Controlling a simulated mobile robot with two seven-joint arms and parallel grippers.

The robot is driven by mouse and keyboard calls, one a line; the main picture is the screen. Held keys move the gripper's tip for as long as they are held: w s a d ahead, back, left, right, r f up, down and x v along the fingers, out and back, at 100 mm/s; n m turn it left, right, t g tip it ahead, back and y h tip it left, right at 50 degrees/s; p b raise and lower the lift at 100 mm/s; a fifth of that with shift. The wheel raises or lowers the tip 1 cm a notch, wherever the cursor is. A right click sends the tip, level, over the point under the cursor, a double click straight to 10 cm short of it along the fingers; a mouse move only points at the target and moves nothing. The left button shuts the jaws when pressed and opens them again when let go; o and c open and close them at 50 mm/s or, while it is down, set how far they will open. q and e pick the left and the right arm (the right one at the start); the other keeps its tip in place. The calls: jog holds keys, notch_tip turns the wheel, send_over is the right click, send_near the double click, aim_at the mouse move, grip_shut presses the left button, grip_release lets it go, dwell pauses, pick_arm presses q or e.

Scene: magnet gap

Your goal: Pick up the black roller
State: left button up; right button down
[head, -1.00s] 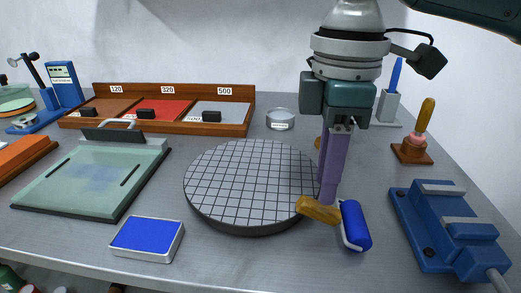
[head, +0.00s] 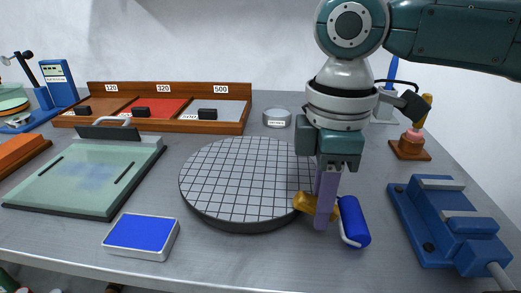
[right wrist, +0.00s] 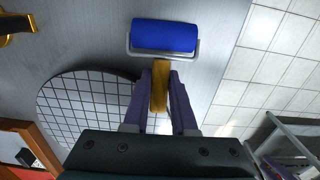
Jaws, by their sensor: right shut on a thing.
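A roller with a blue cylinder (head: 354,222) and a wooden handle (head: 305,203) is at the front of the bench, right of the round gridded plate. No black roller shows; this one is blue. My right gripper (head: 322,210) points down and is shut on the wooden handle, its purple fingers on either side. In the right wrist view the blue roller (right wrist: 163,36) lies crosswise beyond the fingertips, with the handle (right wrist: 160,85) between the fingers (right wrist: 158,98). I cannot tell whether the roller is clear of the bench. My left gripper is not in view.
The round gridded plate (head: 240,175) stands close left of the handle. A blue clamp-like device (head: 450,220) is to the right. A blue-topped pad (head: 142,236) sits at the front left. A wooden-handled plunger-like tool (head: 412,145) stands behind right. The bench's front edge is near.

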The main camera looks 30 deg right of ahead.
dwell(0.5)
jog(key=shift+r, duration=0.5)
notch_tip(320, 180, up, 19)
jog(key=p, duration=0.4)
jog(key=c, duration=1.2)
grip_release()
jog(key=shift+c, duration=0.2)
grip_shut()
